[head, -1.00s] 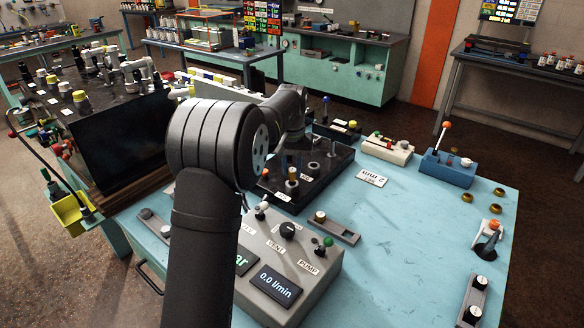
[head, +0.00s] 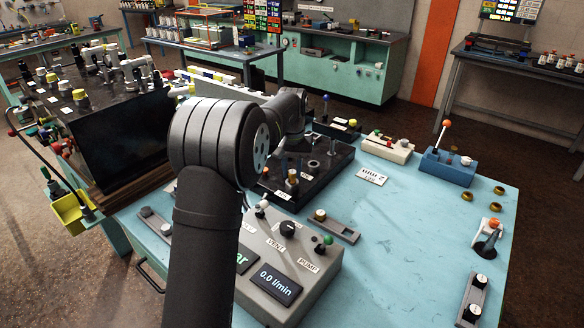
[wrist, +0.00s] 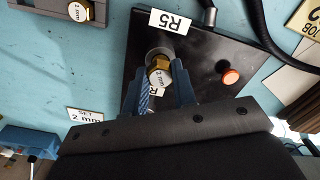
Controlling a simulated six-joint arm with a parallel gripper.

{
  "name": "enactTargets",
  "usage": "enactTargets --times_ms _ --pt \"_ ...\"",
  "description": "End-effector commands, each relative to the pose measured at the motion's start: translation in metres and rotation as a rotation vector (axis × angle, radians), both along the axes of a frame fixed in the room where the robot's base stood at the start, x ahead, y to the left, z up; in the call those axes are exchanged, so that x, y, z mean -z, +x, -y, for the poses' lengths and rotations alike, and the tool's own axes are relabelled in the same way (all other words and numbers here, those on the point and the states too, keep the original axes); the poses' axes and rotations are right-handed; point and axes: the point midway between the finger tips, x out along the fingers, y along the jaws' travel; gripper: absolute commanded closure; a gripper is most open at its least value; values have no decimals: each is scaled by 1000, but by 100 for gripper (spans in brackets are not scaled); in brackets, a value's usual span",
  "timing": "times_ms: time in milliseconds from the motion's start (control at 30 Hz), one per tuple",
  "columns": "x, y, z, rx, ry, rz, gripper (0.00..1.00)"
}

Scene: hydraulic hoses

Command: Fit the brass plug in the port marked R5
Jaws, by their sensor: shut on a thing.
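The plug is in front of a round grey port (wrist: 153,51) in a black block (wrist: 200,48). A white R5 label (wrist: 171,21) lies just beyond that port. Whether the plug is inside the port or just over it cannot be told. Another label is partly hidden behind the plug and fingers. In the head view, the arm hides most of my gripper above the black block (head: 335,172).
An orange-capped piece (wrist: 231,76) stands right of the plug, near dark hoses (wrist: 262,22). Another brass plug (wrist: 80,11) sits in a grey holder at upper left. A control box (head: 300,262) with knobs stands in front of the block.

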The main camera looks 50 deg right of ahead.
Motion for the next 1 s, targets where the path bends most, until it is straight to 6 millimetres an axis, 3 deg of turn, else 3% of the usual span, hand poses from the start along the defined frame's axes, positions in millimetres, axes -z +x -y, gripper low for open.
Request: enactTargets --times_ms 500,533,633,1000 --pt "13 0 0 0 -1 1 100" --pt "13 0 0 0 -1 1 72" --pt "12 0 0 0 -1 1 52" --pt "9 0 0 0 -2 1 50"
